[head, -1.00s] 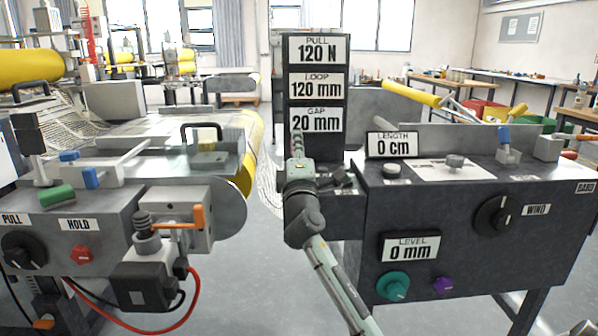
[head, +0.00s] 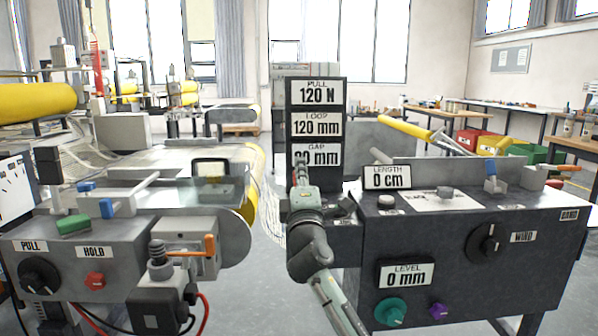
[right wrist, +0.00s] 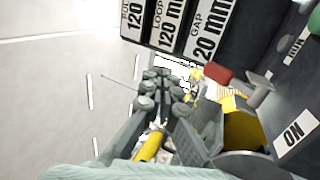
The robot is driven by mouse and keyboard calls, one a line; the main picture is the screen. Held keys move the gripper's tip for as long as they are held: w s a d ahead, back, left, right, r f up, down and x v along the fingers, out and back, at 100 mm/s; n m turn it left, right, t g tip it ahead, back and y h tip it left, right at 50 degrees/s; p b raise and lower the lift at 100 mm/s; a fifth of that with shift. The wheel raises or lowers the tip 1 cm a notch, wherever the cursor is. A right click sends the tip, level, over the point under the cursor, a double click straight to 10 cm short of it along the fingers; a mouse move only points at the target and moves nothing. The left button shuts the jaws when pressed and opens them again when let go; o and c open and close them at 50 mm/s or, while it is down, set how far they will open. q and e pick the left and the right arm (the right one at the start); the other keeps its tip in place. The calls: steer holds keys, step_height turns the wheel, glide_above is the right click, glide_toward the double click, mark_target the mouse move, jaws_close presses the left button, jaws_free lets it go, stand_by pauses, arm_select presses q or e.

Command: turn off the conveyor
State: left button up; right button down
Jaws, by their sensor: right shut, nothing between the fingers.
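My right gripper (head: 301,172) is in front of the dark sign column in the head view, its tip covering part of the GAP sign (head: 316,155). In the right wrist view its fingers (right wrist: 165,90) are shut and empty. There, a red-handled lever (right wrist: 225,78) on a grey stem stands on a dark panel beside the fingers, apart from them in the picture. An ON label (right wrist: 295,134) and a RUN label (right wrist: 297,45) are on that panel. In the head view the gripper and arm partly hide the small panel (head: 345,222). My left gripper is not in view.
A dark control cabinet (head: 470,255) with knobs and a LENGTH sign (head: 387,177) stands right of my arm. A grey machine with PULL and HOLD knobs (head: 75,262) and a roller (head: 237,222) stands left. Open floor shows between them.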

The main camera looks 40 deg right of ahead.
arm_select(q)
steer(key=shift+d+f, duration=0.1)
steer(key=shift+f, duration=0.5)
arm_select(e)
steer(key=s+a, duration=0.1)
steer(key=s+r, duration=0.1)
steer(key=s, duration=0.1)
steer(key=s+a+r, duration=0.1)
steer(key=shift+s+a+r, duration=0.2)
steer(key=shift+s+a, duration=0.05)
steer(key=shift+a, duration=0.1)
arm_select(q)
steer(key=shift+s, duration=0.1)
